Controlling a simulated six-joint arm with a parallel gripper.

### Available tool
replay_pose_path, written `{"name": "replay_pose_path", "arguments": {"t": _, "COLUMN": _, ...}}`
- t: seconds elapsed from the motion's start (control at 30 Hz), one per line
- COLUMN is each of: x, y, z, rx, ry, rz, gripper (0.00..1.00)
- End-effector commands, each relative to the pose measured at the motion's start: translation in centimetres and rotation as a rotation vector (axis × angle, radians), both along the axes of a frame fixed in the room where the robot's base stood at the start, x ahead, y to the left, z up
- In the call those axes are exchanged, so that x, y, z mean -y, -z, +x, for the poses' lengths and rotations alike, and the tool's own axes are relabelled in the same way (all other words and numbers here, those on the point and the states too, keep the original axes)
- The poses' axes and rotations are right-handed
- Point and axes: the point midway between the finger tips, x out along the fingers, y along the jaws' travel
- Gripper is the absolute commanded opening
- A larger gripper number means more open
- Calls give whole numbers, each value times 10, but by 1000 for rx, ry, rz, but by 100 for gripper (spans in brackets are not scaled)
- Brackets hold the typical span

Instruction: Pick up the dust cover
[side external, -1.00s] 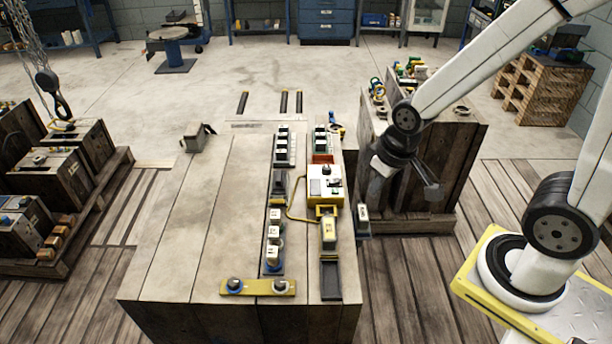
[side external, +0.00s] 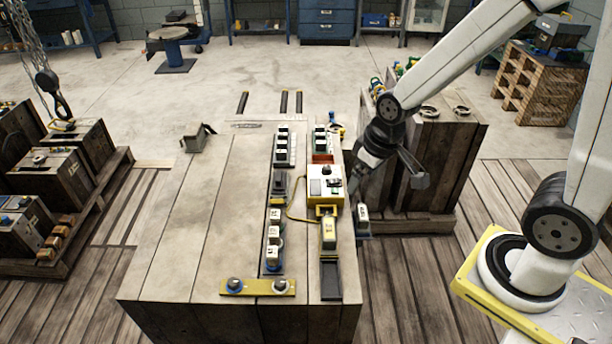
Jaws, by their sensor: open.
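I cannot tell for certain which object is the dust cover. A small dark grey piece (side external: 279,186) sits in the middle of the long row on the bench and may be it. A small piece with a white top (side external: 362,214) stands at the bench's right edge. My gripper (side external: 354,188) is open and points down beside the right side of the yellow-and-white control box (side external: 324,187), just above that white-topped piece. The fingertips are small and dark here, and I see nothing held between them.
White-topped pieces stand in rows on the bench (side external: 190,240). A yellow bar (side external: 257,287) with two knobs lies at the front. A grey bracket-like object (side external: 197,138) stands at the back left. A tall wooden crate (side external: 440,160) is close on the right. The bench's left half is mostly clear.

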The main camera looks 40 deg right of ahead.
Motion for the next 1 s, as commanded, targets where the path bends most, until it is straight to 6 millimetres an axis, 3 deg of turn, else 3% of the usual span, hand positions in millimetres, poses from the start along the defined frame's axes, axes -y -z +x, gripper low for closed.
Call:
{"name": "replay_pose_path", "arguments": {"t": 0.47, "x": 17, "y": 24, "z": 125, "rx": -4, "ry": -222, "rz": 16, "gripper": 100}}
{"name": "replay_pose_path", "arguments": {"t": 1.0, "x": 47, "y": 91, "z": 243, "rx": 58, "ry": -512, "rz": 54, "gripper": 100}}
